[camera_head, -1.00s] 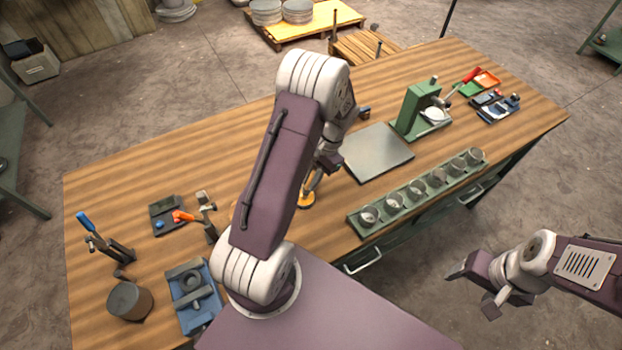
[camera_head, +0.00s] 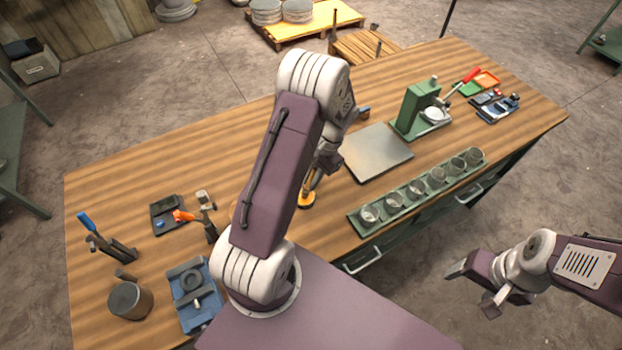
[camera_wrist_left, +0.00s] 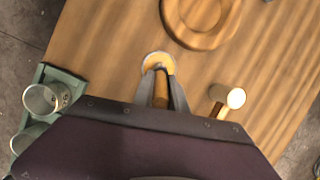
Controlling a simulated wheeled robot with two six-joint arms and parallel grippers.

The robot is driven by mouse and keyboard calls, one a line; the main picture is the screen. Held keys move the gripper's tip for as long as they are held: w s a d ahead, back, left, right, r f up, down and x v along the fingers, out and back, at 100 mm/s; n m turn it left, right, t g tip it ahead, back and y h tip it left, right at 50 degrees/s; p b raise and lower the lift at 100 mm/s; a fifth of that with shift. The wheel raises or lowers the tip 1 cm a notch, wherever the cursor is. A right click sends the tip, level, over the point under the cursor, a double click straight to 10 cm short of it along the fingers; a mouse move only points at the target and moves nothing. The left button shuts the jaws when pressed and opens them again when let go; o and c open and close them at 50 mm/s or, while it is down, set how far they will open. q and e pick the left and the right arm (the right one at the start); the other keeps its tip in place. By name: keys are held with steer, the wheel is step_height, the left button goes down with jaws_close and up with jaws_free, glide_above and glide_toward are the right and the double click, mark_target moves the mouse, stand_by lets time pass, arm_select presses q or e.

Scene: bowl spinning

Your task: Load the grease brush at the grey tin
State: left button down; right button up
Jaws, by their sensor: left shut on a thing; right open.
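My left gripper (camera_wrist_left: 161,92) is shut on a brown wooden handle (camera_wrist_left: 160,88), likely that of the grease brush. In the left wrist view the handle's far end meets a small round thing with a pale grey rim and yellow-orange inside (camera_wrist_left: 153,58), perhaps the grey tin with grease. Whether bristles touch the grease is hidden. In the head view an orange round thing (camera_head: 305,200) shows beside my left arm, which hides most of that gripper. My right gripper (camera_head: 472,282) is open and empty, off the table's front edge.
A wooden ring-shaped piece (camera_wrist_left: 202,20) and a pale-topped cylinder (camera_wrist_left: 234,98) stand close by. A green rack (camera_head: 357,223) of metal cups lies along the front edge. A grey plate (camera_head: 378,152) and green press (camera_head: 412,110) are to the right. A dark cylinder (camera_head: 130,302) stands front left.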

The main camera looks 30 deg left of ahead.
arm_select(q)
step_height(320, 180, up, 7)
steer(key=p, duration=0.6)
steer(key=shift+p, duration=0.3)
